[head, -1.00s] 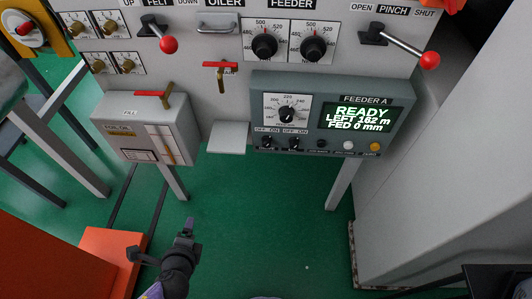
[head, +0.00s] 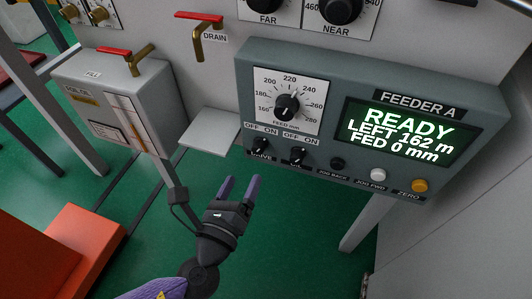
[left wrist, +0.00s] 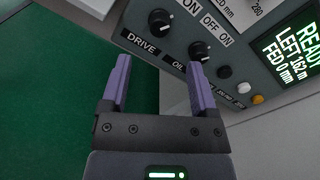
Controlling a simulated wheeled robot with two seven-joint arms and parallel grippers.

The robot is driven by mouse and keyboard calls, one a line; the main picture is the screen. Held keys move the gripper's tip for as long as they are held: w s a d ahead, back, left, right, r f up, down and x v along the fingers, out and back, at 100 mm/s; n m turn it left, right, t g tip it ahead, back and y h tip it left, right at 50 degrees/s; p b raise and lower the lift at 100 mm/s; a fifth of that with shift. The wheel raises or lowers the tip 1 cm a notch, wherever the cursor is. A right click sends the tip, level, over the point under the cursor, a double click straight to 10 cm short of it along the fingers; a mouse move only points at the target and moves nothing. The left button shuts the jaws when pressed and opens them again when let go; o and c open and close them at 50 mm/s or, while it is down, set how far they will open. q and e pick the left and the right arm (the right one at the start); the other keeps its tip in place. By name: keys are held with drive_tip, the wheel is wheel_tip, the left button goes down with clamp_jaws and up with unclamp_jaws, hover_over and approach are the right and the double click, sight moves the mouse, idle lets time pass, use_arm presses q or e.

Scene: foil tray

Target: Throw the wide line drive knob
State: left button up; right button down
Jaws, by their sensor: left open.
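The drive knob (head: 260,144) is a small black rotary switch with OFF and ON marked above it, at the lower left of the grey FEEDER A panel (head: 360,80). It also shows in the left wrist view (left wrist: 160,20), above the DRIVE label. A similar OIL knob (head: 297,155) sits to its right. I cannot tell for sure which mark either knob points at. My left gripper (head: 240,182) is open and empty, below and in front of the drive knob, apart from it. In the left wrist view its purple fingers (left wrist: 160,65) reach up toward the knobs. My right gripper is not in view.
The display (head: 400,133) reads READY, LEFT 162 m, FED 0 mm. A feed dial (head: 287,106) sits above the knobs, and small buttons (head: 377,175) to their right. A grey ledge (head: 208,131) juts out left of the panel. Green floor lies open below.

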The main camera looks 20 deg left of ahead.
sight(256, 151)
use_arm(q)
drive_tip(key=w+b, duration=0.1)
drive_tip(key=w, duration=0.7)
clamp_jaws()
